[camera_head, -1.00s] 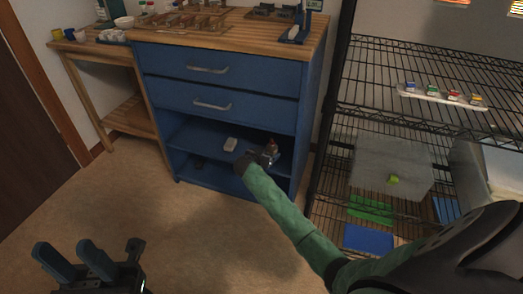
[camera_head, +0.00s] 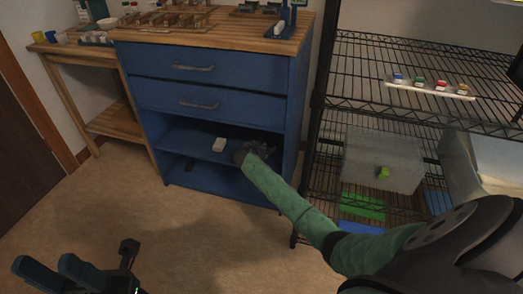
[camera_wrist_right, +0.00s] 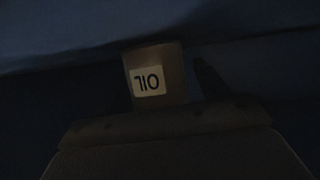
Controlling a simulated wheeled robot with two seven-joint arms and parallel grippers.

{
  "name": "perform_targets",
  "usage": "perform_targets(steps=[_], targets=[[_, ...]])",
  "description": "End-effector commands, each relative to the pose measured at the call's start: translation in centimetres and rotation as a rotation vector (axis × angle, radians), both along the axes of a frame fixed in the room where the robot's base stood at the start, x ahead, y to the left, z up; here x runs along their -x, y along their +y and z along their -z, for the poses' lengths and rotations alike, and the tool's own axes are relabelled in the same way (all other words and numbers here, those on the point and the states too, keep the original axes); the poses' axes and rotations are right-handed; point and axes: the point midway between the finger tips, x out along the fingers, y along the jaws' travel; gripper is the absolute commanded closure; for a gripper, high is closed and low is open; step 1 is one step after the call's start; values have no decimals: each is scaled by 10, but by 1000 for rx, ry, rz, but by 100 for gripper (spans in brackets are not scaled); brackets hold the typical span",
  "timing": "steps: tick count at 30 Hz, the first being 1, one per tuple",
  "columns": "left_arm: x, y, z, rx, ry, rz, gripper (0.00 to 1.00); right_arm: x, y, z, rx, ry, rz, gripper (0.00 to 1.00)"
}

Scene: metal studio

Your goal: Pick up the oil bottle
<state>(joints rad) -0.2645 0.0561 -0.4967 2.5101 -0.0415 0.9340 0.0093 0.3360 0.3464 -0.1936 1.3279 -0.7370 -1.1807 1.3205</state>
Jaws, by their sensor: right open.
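The oil bottle (camera_wrist_right: 158,75) shows in the right wrist view as a dim brownish block with a pale label reading OIL, upside down. My right gripper (camera_wrist_right: 163,88) is open, with the bottle between its dark fingers; the dark picture does not show whether they touch it. My left gripper (camera_head: 44,263) is open and empty above the floor at the lower left.
The cabinet's side wall and drawers bound the opening closely. A black wire rack (camera_head: 330,125) stands to the right. The floor (camera_head: 190,220) in front is clear.

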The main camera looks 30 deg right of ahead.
Motion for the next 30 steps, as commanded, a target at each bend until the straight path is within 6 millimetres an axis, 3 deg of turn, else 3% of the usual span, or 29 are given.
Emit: perform_targets(steps=[4,5,12,23,30], targets=[[0,0,0,0,0,0,61,0,0,0,0,0,0,26],[0,0,0,0,0,0,61,0,0,0,0,0,0,30],[0,0,0,0,0,-1,61,0,1,0,0,0,0,77],[0,0,-3,-2,-1,-3,61,0,1,-7,0,0,-1,77],[0,1,-12,-12,-4,-24,61,-1,2,-40,-1,-4,0,77]])
